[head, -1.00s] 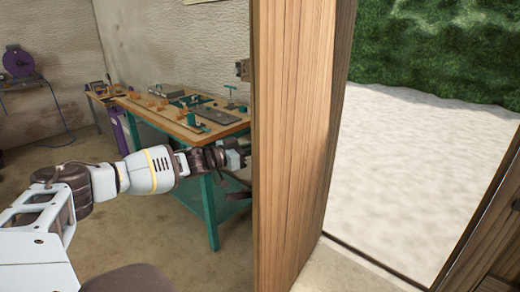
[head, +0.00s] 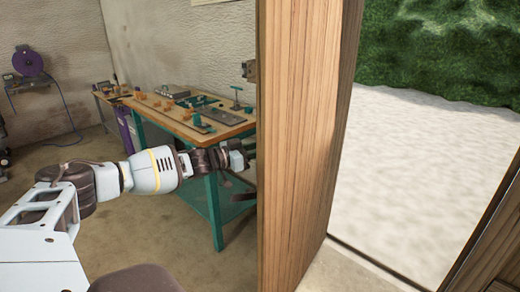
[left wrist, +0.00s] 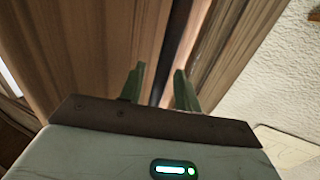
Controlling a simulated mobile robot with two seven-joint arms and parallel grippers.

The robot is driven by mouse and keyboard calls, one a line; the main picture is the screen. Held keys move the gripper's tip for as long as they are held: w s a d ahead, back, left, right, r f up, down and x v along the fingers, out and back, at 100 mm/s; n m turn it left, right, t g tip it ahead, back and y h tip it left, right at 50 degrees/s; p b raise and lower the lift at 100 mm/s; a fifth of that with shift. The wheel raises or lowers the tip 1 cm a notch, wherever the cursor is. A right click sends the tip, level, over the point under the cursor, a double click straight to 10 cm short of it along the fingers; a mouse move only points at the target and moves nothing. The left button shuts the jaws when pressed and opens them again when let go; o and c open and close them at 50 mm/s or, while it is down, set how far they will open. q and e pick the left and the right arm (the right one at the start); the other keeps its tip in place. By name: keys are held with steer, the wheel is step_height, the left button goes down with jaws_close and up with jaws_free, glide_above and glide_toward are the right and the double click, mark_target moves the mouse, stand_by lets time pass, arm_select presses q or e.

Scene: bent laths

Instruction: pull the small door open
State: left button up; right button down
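The small door (head: 300,150) is a tall wooden panel standing ajar. The head view shows it at a steep angle, with the outdoors visible to its right. My left gripper (left wrist: 160,78) is at the door's left side; in the head view its end is close to the panel's left edge and its fingertips are hard to make out. In the left wrist view its two green fingers are apart, facing the wooden surface (left wrist: 85,50). A dark upright strip (left wrist: 176,45) shows beyond the fingers; I cannot tell whether they touch it. My right gripper is out of view.
A workbench (head: 195,132) with green legs and several tools stands behind my left arm. Pale ground (head: 420,170) and a green hedge (head: 440,50) lie beyond the opening. A dark frame post (head: 490,240) stands at the lower right.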

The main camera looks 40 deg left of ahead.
arm_select(q)
steer(key=v, duration=0.7)
steer(key=shift+b, duration=0.4)
steer(key=shift+s, duration=0.1)
